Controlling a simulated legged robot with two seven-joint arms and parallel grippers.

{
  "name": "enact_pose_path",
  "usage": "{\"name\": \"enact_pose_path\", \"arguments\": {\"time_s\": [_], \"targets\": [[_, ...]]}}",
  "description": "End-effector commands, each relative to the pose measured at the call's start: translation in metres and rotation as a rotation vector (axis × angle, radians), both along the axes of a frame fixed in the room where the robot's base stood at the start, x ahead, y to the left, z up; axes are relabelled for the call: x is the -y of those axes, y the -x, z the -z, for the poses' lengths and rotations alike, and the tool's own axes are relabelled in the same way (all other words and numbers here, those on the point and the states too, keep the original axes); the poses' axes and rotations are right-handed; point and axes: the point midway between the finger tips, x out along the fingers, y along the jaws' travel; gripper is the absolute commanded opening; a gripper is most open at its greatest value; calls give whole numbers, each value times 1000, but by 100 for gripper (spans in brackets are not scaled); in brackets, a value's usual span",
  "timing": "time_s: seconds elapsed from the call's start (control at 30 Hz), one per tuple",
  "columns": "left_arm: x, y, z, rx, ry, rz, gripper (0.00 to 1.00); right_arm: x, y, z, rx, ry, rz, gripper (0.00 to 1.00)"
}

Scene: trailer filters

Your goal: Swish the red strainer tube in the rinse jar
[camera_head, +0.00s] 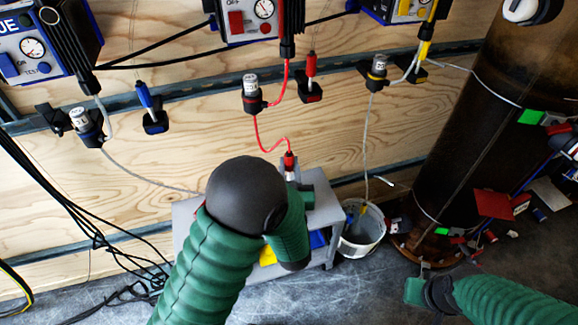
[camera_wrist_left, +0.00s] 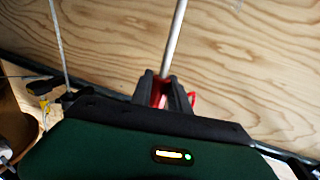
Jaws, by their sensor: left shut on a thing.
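My left gripper (camera_head: 291,176) is shut on the red strainer tube (camera_head: 289,160) above the grey cart. A thin red hose runs from the tube's top to a filter holder on the wall. In the left wrist view, the gripper (camera_wrist_left: 165,92) has the tube's red part (camera_wrist_left: 159,95) between its fingers. A straight grey rod (camera_wrist_left: 175,40) extends from there and its far end is out of the picture. I cannot make out the rinse jar; my left arm covers much of the cart. My right gripper (camera_head: 415,291) is at the lower right, its fingers unclear.
The grey cart (camera_head: 325,211) stands against the plywood wall. A white bucket (camera_head: 362,232) with a hose in it stands right of the cart. A large brown cylinder (camera_head: 450,150) is farther right. Black cables (camera_head: 90,235) hang at the left. Pump boxes hang above.

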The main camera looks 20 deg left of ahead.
Motion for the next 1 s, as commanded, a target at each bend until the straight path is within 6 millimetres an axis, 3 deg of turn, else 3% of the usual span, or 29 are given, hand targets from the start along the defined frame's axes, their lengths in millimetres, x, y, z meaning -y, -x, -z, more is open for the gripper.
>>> {"name": "enact_pose_path", "arguments": {"time_s": [0.1,0.2,0.63,1.0], "targets": [[4,-3,-17,2,0,1,0,0,0,-14,0,0,0,0],[7,-4,-20,2,0,1,0,0,0,-17,0,0,0,0],[-10,7,5,2,0,0,0,0,0,5,0,0,0,0],[5,-3,-19,2,0,1,0,0,0,-17,0,0,0,0]]}}
